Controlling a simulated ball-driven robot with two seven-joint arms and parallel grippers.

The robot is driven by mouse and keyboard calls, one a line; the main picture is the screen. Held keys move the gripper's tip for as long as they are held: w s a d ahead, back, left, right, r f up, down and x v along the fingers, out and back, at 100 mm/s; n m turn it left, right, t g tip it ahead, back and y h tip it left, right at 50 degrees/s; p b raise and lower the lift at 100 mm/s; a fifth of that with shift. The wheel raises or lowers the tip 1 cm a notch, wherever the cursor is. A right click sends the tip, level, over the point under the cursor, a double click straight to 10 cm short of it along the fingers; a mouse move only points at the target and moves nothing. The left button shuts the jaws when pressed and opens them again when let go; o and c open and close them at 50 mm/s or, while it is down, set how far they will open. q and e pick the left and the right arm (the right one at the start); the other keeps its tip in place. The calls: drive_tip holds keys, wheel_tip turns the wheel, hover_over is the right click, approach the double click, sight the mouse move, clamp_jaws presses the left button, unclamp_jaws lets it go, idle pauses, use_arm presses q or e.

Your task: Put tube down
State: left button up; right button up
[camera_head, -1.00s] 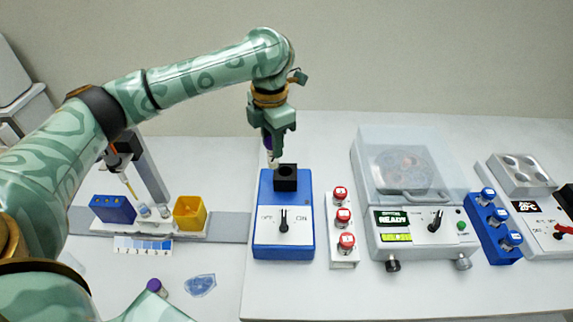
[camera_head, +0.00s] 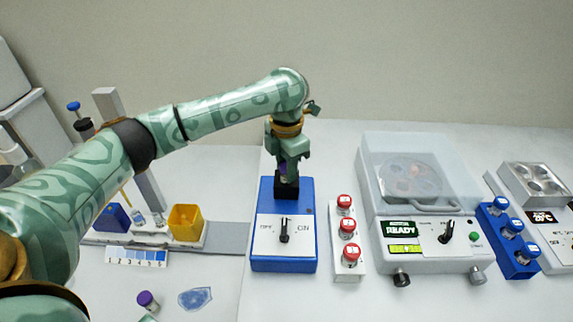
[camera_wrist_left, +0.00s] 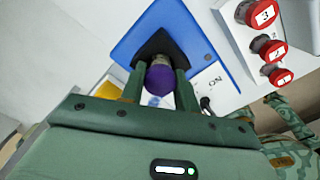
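My left gripper (camera_head: 285,170) is straight above the black cup (camera_head: 287,189) of the blue mixer (camera_head: 268,262). Its fingers are on both sides of the purple cap (camera_wrist_left: 160,79) of a tube and look shut on it. In the head view only a bit of purple shows between the fingers. I cannot tell whether the tube touches the bottom of the cup.
A rack of red-capped tubes (camera_head: 348,226) stands close right of the mixer, then a lidded centrifuge (camera_head: 410,180) showing READY. On the left are a yellow box (camera_head: 187,222) and a blue box (camera_head: 113,217). Another purple-capped tube (camera_head: 147,299) is at front left.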

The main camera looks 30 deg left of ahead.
use_arm(q)
drive_tip(key=o, duration=0.3)
drive_tip(key=shift+o, duration=0.2)
drive_tip(key=shift+r, duration=0.25)
wheel_tip(320, 180, up, 12)
drive_tip(key=p, duration=0.4)
drive_tip(key=shift+p, duration=0.35)
drive_tip(key=shift+f, duration=0.15)
